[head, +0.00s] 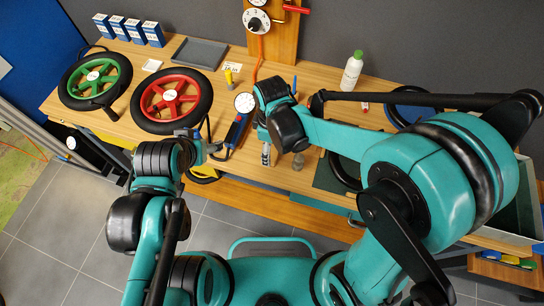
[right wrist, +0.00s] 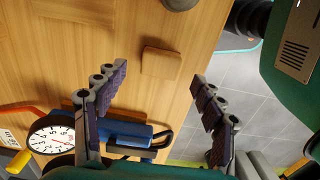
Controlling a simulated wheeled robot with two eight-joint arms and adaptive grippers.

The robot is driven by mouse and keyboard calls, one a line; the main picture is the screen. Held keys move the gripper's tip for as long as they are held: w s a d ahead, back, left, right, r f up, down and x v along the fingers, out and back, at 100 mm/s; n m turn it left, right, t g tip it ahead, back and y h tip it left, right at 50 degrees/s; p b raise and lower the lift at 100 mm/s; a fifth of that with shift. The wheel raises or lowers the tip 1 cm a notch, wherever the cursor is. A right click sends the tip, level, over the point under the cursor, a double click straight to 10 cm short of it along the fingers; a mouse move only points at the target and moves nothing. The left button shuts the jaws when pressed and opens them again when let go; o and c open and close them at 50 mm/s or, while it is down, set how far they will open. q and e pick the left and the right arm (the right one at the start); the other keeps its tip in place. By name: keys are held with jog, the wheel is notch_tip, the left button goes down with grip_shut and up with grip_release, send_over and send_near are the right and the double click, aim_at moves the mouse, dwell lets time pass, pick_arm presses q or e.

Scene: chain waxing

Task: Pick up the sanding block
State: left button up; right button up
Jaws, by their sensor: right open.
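A flat tan block with rounded corners, which looks like the sanding block (right wrist: 161,63), lies on the wooden workbench (right wrist: 60,50) near its edge in the right wrist view. My right gripper (right wrist: 158,80) is open and empty, with its fingers on either side of the block in that picture; I cannot tell the height between them. In the head view the right gripper (head: 266,152) points down over the bench's front part, and I cannot make out the block there. My left gripper (head: 208,148) is near the bench's front edge; its jaw opening is unclear.
A blue tool with a dial gauge (head: 243,103) lies just left of my right gripper. A grey knob-like object (head: 298,161) stands to its right. Red (head: 171,100) and green (head: 95,78) wheels lie at left. A white bottle (head: 352,70) stands behind.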

aim_at(272, 155)
notch_tip(272, 155, down, 4)
jog(key=shift+d+r+b, duration=0.1)
jog(key=shift+r+b, duration=0.05)
jog(key=shift+b, duration=0.35)
jog(key=c, duration=1.2)
jog(key=shift+r, duration=0.5)
jog(key=r, duration=0.1)
jog(key=r+p, duration=0.1)
jog(key=d+r+p, duration=0.1)
jog(key=r, duration=0.1)
jog(key=shift+s, duration=0.25)
jog(key=s+d+r+p, duration=0.1)
jog(key=s+d+r, duration=0.1)
jog(key=d, duration=0.1)
jog(key=s+d+r, duration=0.1)
jog(key=d+r, duration=0.1)
jog(key=d, duration=0.1)
jog(key=s+d+r+p, duration=0.1)
jog(key=s+d+r, duration=0.1)
jog(key=d, duration=0.1)
jog(key=shift+s+p, duration=0.3)
jog(key=shift+p, duration=0.05)
